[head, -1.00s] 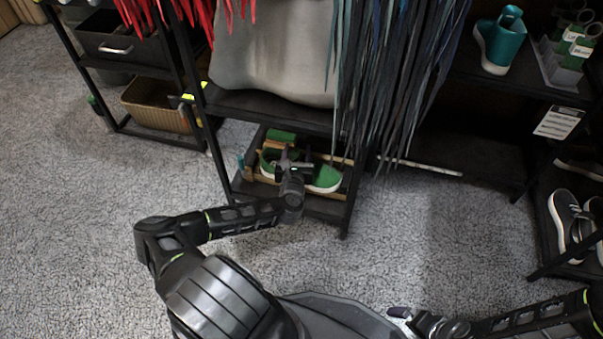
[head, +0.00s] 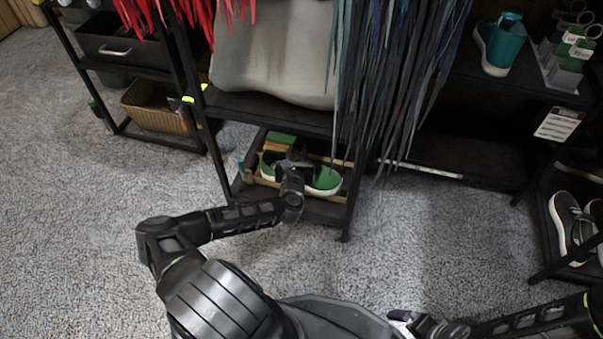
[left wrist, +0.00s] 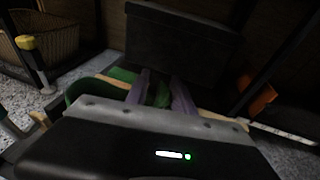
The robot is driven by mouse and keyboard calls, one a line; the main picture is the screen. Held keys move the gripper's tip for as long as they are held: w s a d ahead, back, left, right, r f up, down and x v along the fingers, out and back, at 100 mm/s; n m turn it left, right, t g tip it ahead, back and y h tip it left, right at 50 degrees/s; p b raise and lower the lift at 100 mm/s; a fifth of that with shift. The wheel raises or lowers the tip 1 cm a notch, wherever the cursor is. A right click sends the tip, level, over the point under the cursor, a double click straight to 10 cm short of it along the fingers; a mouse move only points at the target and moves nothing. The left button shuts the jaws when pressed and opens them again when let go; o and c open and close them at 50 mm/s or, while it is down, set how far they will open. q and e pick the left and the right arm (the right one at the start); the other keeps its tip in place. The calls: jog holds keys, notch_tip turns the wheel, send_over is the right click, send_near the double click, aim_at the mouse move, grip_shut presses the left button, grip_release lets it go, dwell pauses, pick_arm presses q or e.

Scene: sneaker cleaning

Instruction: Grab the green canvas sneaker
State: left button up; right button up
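The green canvas sneaker (head: 325,180) has a white sole and sits on the low shelf of the black rack, its toe to the right. My left gripper (head: 293,162) is over its middle and hides part of it. In the left wrist view, the fingers of my left gripper (left wrist: 162,88) are apart, with green material (left wrist: 161,96) showing between them. Contact between fingers and shoe is not clear in this dark, blurred view. My right gripper (head: 405,318) is at the bottom edge, partly cut off, far from the sneaker.
A light wooden tray (head: 338,196) surrounds the sneaker, with a green-topped block (head: 281,139) behind. The shelf above (head: 265,108) carries a grey bag. Dark laces (head: 390,90) hang at right. A wicker basket (head: 158,112) stands left. Carpet in front is clear.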

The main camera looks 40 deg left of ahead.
pick_arm(q)
grip_shut()
dwell(0.9)
